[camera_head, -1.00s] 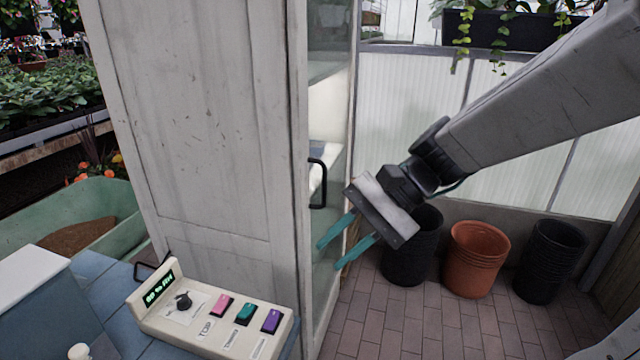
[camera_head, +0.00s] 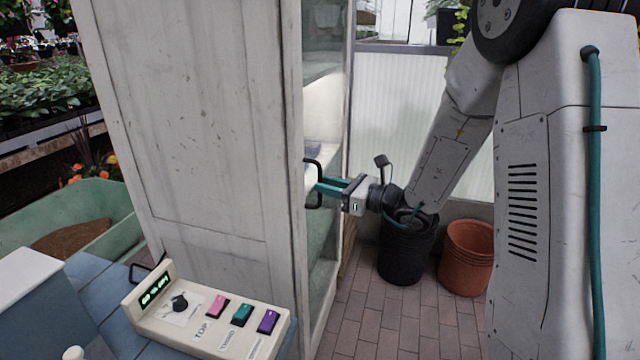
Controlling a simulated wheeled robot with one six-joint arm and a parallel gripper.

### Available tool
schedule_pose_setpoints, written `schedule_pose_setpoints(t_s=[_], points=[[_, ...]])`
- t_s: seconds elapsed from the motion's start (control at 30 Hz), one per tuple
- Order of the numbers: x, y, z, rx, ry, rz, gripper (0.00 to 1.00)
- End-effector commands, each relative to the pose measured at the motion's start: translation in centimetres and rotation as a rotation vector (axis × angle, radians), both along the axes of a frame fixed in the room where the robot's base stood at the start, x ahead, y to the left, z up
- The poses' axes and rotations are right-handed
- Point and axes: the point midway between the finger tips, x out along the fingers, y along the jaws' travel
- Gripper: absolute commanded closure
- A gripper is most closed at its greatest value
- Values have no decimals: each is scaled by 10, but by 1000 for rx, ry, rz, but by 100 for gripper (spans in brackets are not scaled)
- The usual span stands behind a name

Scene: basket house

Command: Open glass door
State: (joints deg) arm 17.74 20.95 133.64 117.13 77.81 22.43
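The glass door (camera_head: 323,135) is on the right-hand side of the tall white cabinet and is seen at a steep angle. It looks closed against the frame. A black bar handle (camera_head: 319,198) stands out from the door's near edge. My gripper (camera_head: 318,184) points left, with its two teal fingers level at the handle's mid-height. The fingertips overlap the upright bar in the picture. I cannot tell whether the fingers are closed on the bar or still apart around it.
The worn white cabinet side (camera_head: 195,120) fills the middle left. A control box (camera_head: 205,318) with coloured switches sits in front on a blue tiled top. Brick floor (camera_head: 375,325) is clear right of the cabinet.

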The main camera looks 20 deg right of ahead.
Motion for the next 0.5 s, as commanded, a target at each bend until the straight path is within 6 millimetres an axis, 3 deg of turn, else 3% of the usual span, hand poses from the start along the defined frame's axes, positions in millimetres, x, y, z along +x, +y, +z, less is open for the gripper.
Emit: schedule_pose_setpoints(t_s=[0.2,0.5], points=[[16,16,0,-1,0,2,74],[19,18,0,-1,0,1,74]])
